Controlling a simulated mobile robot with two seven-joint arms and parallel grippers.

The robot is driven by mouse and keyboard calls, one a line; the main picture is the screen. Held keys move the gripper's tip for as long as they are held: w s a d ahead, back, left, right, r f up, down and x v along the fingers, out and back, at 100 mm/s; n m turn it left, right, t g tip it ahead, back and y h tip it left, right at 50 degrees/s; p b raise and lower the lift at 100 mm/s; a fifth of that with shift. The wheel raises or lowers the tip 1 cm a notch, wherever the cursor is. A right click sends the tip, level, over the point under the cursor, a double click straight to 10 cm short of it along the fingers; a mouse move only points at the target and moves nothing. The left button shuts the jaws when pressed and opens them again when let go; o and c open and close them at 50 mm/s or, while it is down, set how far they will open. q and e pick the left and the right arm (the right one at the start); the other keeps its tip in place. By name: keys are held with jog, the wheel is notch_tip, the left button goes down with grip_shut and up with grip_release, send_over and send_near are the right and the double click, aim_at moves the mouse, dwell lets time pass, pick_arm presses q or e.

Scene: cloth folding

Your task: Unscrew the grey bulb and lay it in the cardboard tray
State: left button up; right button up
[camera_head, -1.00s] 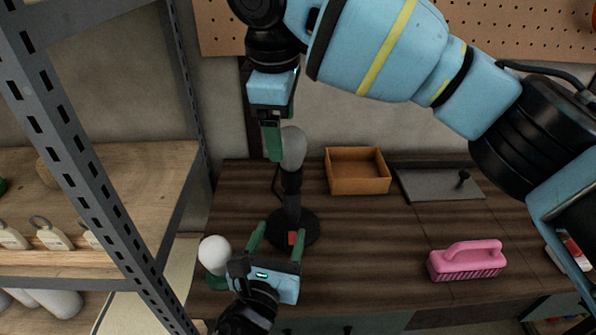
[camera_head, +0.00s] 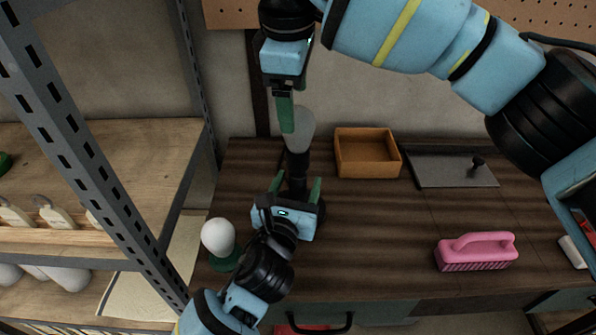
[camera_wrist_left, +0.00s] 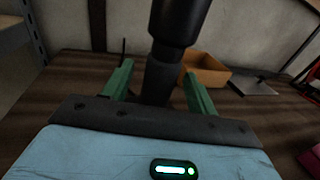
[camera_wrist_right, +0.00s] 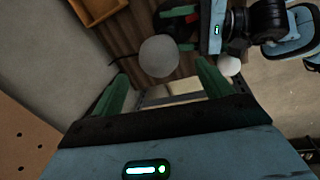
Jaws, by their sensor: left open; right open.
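The grey bulb (camera_head: 301,128) sits upright on top of a dark lamp post (camera_head: 297,165) on the table; it also shows in the right wrist view (camera_wrist_right: 159,56). My right gripper (camera_head: 287,125) is open, pointing down beside the bulb, with its fingers overlapping in the head view. In the right wrist view the bulb lies between and beyond the fingertips; contact cannot be told. My left gripper (camera_head: 296,183) is open with its fingers either side of the post, as the left wrist view (camera_wrist_left: 160,78) shows. The cardboard tray (camera_head: 350,172) stands right of the lamp and looks empty.
A white bulb (camera_head: 217,236) stands on a green base left of my left gripper. A grey plate with a black knob (camera_head: 450,170) lies right of the tray. A pink brush (camera_head: 476,252) lies front right. A metal shelf (camera_head: 105,190) stands at the left.

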pick_arm(q)
jog(key=shift+w+d, duration=0.15)
jog(key=shift+w, duration=0.5)
grip_shut()
